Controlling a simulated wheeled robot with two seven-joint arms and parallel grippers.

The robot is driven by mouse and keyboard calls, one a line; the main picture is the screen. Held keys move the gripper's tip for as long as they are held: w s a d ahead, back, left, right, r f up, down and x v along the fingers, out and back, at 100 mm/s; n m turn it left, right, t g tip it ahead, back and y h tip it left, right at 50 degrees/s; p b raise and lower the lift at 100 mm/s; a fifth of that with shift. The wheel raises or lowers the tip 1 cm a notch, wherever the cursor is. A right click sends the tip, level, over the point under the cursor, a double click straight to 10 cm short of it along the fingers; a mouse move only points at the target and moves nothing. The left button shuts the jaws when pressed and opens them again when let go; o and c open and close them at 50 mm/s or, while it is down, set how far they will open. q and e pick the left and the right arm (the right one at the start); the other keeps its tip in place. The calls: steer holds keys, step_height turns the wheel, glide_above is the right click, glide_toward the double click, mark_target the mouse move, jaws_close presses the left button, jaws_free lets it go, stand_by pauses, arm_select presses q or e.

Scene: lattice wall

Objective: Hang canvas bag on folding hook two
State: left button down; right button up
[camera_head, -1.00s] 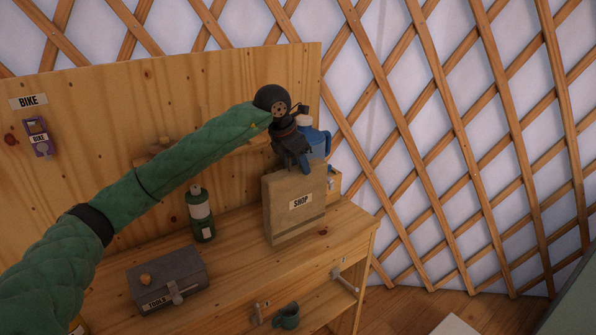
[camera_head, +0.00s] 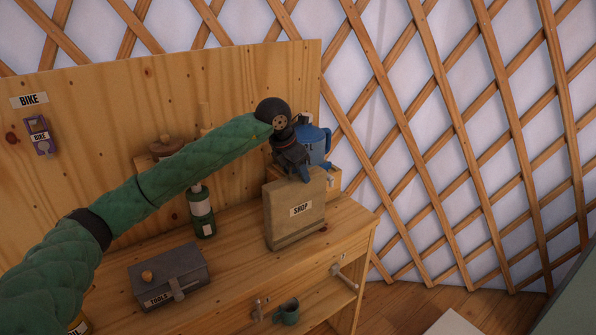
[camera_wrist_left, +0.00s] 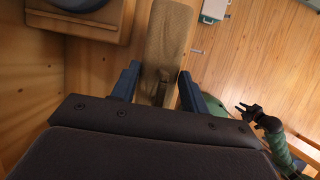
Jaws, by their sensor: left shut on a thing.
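The tan canvas bag (camera_head: 292,232) with a SHOP label is upright at the right end of the bench in the head view. My left gripper (camera_head: 303,174) is at its top edge, shut on the bag. In the left wrist view the blue fingers stand either side of the bag's top (camera_wrist_left: 165,45); the exact grip point is partly hidden. My right gripper (camera_wrist_left: 246,110) shows in the left wrist view, away from the bag, its fingers apart. Small pegs on the bench front (camera_head: 344,275) may be folding hooks, but I cannot read a number.
A blue jug (camera_head: 318,145) stands on a small wooden shelf behind the bag. A green bottle (camera_head: 202,213) and a grey TOOLS box (camera_head: 168,275) are to the left on the bench (camera_head: 232,262). A green mug (camera_head: 287,314) is below.

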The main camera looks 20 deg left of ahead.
arm_select(q)
steer(key=shift+f, duration=0.1)
arm_select(e)
steer(key=shift+s+r, duration=0.1)
steer(key=shift+r, duration=0.15)
arm_select(q)
steer(key=c, duration=0.7)
jaws_free()
arm_select(e)
steer(key=shift+r, duration=0.15)
steer(key=shift+a, duration=0.1)
